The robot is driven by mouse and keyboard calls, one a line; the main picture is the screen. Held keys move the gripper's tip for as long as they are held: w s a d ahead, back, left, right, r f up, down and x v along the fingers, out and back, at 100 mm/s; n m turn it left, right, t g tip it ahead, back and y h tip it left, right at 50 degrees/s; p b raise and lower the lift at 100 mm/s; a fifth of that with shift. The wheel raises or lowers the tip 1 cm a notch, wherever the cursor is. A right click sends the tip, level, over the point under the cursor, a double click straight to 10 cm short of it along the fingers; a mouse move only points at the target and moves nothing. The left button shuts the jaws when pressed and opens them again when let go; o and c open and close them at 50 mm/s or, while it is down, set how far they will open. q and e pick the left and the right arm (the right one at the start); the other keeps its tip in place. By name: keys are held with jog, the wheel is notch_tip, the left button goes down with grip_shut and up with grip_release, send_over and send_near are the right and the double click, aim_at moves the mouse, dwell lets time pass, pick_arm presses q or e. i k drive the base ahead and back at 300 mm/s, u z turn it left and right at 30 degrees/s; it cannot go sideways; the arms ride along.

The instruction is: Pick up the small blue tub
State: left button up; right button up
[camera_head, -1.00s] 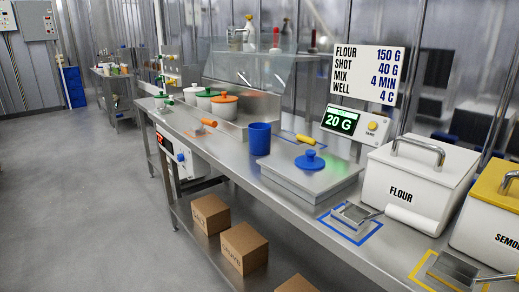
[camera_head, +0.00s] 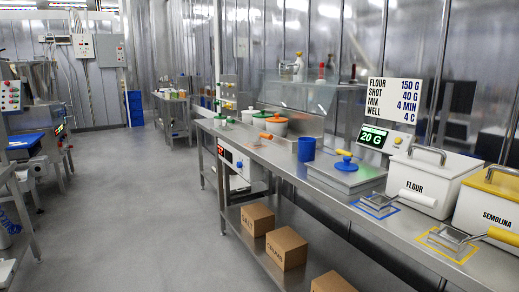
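A small blue tub (camera_head: 306,149), shaped like a plain cylinder, stands upright on the steel counter (camera_head: 269,158) in the head view. Nothing covers the tub. Neither of my grippers shows in the view, so I cannot see how they stand.
A flour bin (camera_head: 419,181) and a semolina bin (camera_head: 487,207) stand at the counter's right, with scoops in front. Lidded pots (camera_head: 277,126) stand behind left. Cardboard boxes (camera_head: 286,248) sit on the lower shelf. The floor (camera_head: 150,220) left of the counter is clear.

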aim_at(307, 145)
jog(key=u, duration=0.65)
jog(key=i, duration=1.05)
jog(key=u, duration=0.2)
